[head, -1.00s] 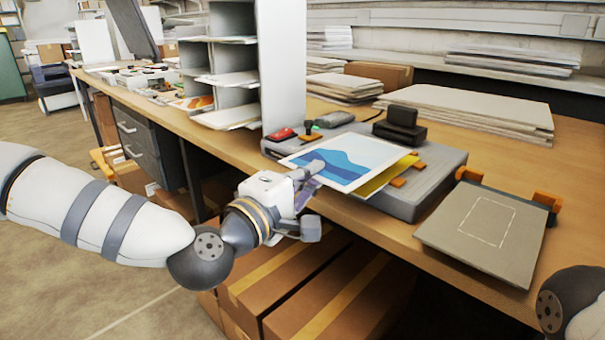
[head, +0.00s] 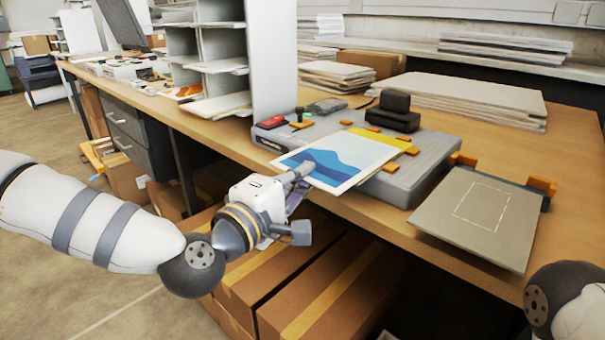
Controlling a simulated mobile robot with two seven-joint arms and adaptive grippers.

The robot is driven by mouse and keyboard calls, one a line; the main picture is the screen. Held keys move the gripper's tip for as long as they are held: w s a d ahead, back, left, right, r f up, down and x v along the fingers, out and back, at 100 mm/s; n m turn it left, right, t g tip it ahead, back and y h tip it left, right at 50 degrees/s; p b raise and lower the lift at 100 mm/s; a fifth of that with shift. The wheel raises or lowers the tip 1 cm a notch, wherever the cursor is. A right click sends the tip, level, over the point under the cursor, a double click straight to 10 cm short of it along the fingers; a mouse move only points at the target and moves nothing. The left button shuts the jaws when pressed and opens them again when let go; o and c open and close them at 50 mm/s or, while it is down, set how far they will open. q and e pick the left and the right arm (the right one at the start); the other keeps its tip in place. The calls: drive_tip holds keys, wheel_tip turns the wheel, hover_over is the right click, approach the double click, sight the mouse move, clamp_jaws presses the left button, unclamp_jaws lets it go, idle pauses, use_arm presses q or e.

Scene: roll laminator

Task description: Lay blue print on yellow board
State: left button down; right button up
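The blue print (head: 338,162), a white sheet with blue shapes, is held nearly flat over the grey laminator (head: 430,155). My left gripper (head: 300,175) is at its left front edge, one finger on top and the other mostly hidden below; it appears shut on the sheet. The yellow board (head: 385,137) shows only as a strip beyond the print's back right edge; the print hides the rest. I cannot tell whether the print touches the board. The print's front edge overhangs the laminator. My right gripper is out of view.
Orange clips (head: 390,167) sit on the laminator, with a black block (head: 393,110) behind. A grey plate with a marked outline (head: 482,208) lies to the right. A white shelf unit (head: 270,60) stands at left, and stacked boards (head: 460,98) lie behind.

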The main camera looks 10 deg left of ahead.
use_arm(q)
drive_tip(key=shift+f, duration=0.15)
drive_tip(key=c, duration=1.7)
unclamp_jaws()
drive_tip(key=v, duration=0.7)
drive_tip(key=shift+s+a, duration=0.15)
drive_tip(key=shift+s, duration=0.1)
